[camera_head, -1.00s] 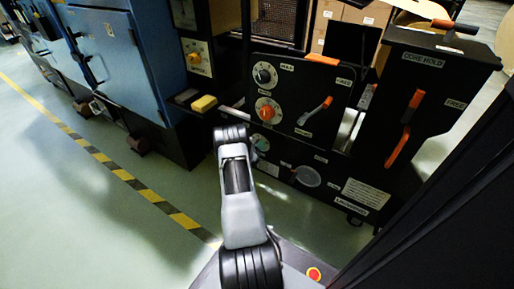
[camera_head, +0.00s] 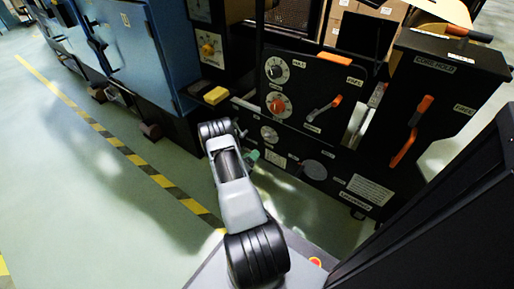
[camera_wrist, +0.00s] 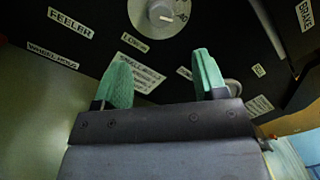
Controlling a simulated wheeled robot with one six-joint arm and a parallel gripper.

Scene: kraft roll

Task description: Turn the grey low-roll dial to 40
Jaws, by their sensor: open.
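The grey low-roll dial (camera_wrist: 165,14) is at the top of the wrist view, partly cut off by the frame edge. It is a round disc with a pale knob, beside a label that begins "LOW". Markings at its right edge look like 40, but its setting is unclear. In the head view, the dial (camera_head: 269,134) is the lowest small dial on the black panel. My gripper (camera_wrist: 163,74) has two green fingers, spread wide with nothing between them. In the head view, my gripper (camera_head: 248,155) is just below and left of the dial, apart from it.
A yellow block (camera_head: 216,95) lies on a ledge at left. Open floor lies left of my arm.

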